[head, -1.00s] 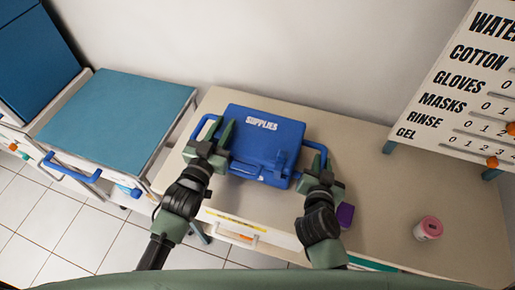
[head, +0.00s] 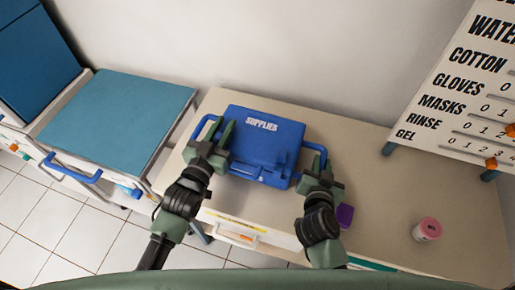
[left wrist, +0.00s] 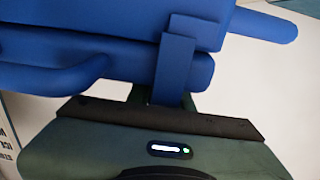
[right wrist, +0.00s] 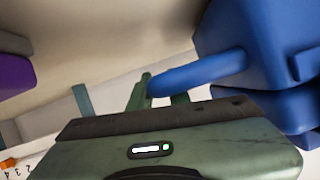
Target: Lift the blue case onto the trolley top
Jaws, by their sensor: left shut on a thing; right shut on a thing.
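The blue case (head: 262,140), marked SUPPLIES, is over the beige counter, with a blue handle loop at each side. I cannot tell whether it touches the counter. My left gripper (head: 218,142) is shut on the case's left side, where the left wrist view shows the blue case (left wrist: 110,50) right against the jaws. My right gripper (head: 321,172) is shut on the right handle, which shows between the fingers in the right wrist view (right wrist: 205,74). The trolley with a flat teal top (head: 115,115) stands to the left of the counter; its top is bare.
A pink-lidded jar (head: 428,229) and a purple item (head: 344,215) are on the counter (head: 390,205) to the right. A sign board (head: 465,90) with sliders stands at the right. A narrow gap separates trolley and counter. A blue handle (head: 70,170) projects from the trolley's front.

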